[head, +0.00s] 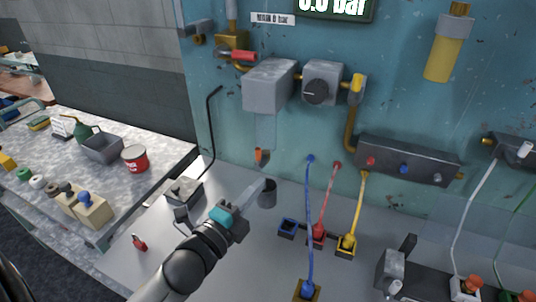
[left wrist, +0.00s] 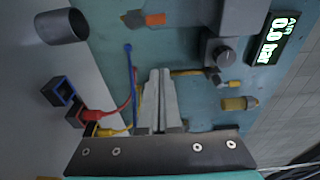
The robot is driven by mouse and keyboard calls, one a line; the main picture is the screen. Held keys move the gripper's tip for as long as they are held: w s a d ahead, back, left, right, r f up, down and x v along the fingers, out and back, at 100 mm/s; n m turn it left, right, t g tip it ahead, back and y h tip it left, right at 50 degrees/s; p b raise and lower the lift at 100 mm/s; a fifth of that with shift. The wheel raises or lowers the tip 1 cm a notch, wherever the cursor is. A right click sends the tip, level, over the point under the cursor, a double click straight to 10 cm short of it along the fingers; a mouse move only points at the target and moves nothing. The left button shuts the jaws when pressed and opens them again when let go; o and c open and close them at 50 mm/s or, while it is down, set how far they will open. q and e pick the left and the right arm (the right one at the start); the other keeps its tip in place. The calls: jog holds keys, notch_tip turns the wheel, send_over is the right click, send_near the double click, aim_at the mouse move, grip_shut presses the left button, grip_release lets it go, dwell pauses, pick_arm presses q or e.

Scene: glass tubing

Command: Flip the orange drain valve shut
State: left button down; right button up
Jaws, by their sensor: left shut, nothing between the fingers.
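The orange drain valve (head: 258,156) hangs under the clear bowl of a grey filter block (head: 269,85) on the teal panel. It also shows in the left wrist view (left wrist: 142,19), near the top, clear of my fingers. A grey cup (head: 268,198) stands on the bench below the valve; the wrist view shows its open mouth (left wrist: 62,27). My left gripper (head: 258,187) is shut and empty. It is below the valve, apart from it, and its tips appear beside the cup; contact with the cup cannot be told. My right gripper is not in view.
A grey regulator with a black knob (head: 317,92) and a yellow-handled fitting (head: 357,85) sit right of the filter. Blue, red and yellow tubes (head: 309,205) rise from the bench at right. A black hooked rod (head: 212,130) stands left. A digital display (head: 333,8) reads 0.0 bar.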

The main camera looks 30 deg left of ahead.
pick_arm(q)
jog(key=w, duration=1)
jog(key=a, duration=0.1)
jog(key=s+a, duration=0.1)
jog(key=a, duration=0.1)
jog(key=shift+s+p, duration=0.15)
jog(key=shift+p, duration=0.2)
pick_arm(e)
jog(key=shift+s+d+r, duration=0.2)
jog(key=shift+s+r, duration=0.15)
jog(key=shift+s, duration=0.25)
